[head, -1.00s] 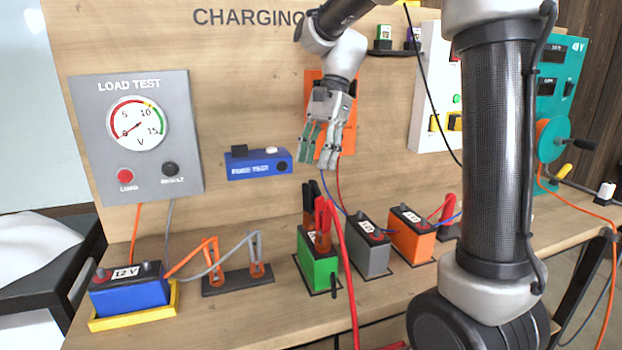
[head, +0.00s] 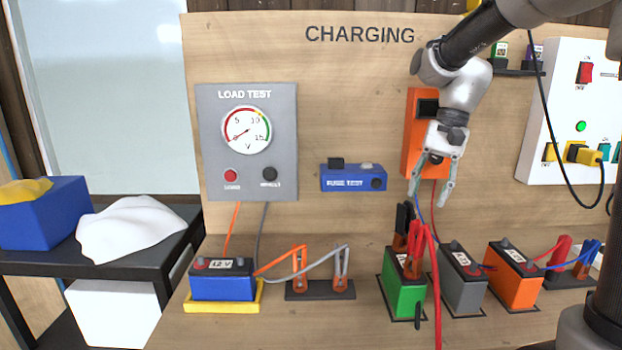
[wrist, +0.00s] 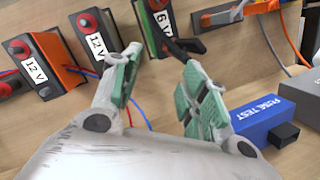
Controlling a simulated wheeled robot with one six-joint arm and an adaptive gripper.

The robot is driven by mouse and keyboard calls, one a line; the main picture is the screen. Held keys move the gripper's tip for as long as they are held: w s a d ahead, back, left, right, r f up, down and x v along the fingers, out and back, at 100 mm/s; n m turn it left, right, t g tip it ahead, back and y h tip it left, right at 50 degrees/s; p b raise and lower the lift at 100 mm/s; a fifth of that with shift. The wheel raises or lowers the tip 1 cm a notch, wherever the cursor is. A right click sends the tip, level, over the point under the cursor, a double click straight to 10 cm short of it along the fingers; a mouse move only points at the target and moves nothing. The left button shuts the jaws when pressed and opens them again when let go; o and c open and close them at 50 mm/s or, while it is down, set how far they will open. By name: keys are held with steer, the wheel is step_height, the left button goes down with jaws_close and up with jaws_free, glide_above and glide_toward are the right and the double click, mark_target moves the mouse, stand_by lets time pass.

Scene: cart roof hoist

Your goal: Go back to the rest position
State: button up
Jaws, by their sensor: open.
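My gripper (head: 432,190) hangs in front of the charging board, fingers pointing down, open and empty. It is above the green battery (head: 405,290) and in front of the orange device (head: 413,150) on the board. In the wrist view my gripper's green-padded fingers (wrist: 155,95) are spread apart with nothing between them. The grey battery (wrist: 98,38) and the green battery, with its 6 V label (wrist: 165,20), lie beyond the fingers. The blue fuse tester (wrist: 258,120) shows beside the right finger and is apart from it in the head view (head: 353,178).
A blue 12 V battery (head: 222,284) sits in a yellow tray (head: 200,305) below the load test panel (head: 246,185). Red and black clamps (head: 410,235) stand on the green battery. An orange battery (head: 515,285) stands right. A black side table (head: 60,262) is at left.

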steer(key=s+d+n+t+h, duration=0.1)
steer(key=s+d+n+t, duration=0.2)
steer(key=s, duration=0.7)
steer(key=s+d+n+t+h, duration=0.1)
steer(key=s+d+n+t, duration=0.1)
steer(key=s+d, duration=0.4)
steer(key=s+n, duration=0.1)
steer(key=s, duration=0.3)
steer(key=shift+d+t+h, duration=0.3)
steer(key=shift+t, duration=0.1)
steer(key=shift+c, duration=0.9)
